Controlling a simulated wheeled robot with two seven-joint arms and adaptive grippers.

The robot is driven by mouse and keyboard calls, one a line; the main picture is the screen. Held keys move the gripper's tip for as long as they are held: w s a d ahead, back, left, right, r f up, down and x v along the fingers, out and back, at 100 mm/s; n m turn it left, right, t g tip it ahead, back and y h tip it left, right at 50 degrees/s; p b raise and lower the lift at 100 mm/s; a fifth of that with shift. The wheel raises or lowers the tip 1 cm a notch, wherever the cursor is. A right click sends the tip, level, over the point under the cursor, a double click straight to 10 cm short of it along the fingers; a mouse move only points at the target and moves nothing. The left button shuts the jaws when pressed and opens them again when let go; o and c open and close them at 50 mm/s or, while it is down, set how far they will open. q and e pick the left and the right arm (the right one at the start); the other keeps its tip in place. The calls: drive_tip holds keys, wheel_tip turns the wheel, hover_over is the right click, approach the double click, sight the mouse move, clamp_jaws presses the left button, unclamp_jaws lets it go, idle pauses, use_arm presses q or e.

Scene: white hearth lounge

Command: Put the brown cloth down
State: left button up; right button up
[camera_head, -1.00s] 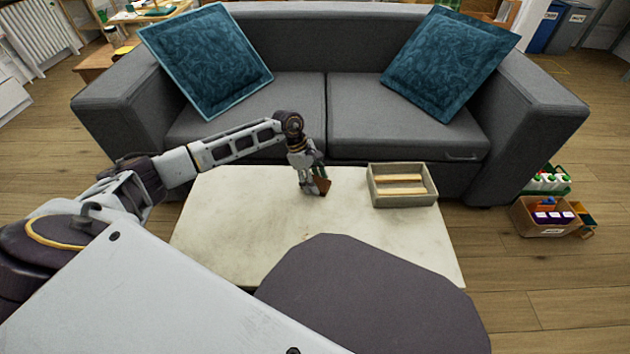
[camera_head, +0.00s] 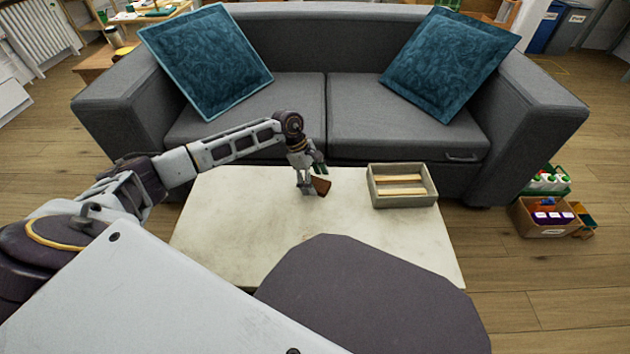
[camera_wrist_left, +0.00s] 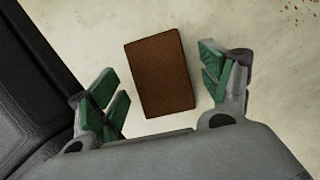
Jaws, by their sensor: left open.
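The brown cloth (camera_head: 321,186) lies flat on the pale table (camera_head: 230,225), just right of my left gripper's fingers in the head view. In the left wrist view the cloth (camera_wrist_left: 158,74) is a folded brown rectangle between the spread green-padded fingers, with a gap on each side. My left gripper (camera_head: 312,180) is open and empty above the table; its fingers also show in the left wrist view (camera_wrist_left: 162,92). My right gripper is not in view.
A grey open box (camera_head: 402,199) with light wooden bars inside stands on the table to the right of the cloth. A grey sofa (camera_head: 395,120) with two teal cushions stands behind the table.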

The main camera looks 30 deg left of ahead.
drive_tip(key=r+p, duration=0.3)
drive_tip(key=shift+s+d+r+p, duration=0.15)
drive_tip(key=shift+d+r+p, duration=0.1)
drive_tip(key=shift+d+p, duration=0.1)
use_arm(q)
drive_tip(key=v, duration=1.2)
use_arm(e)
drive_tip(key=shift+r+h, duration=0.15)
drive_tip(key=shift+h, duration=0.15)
use_arm(q)
drive_tip(key=shift+d, duration=0.1)
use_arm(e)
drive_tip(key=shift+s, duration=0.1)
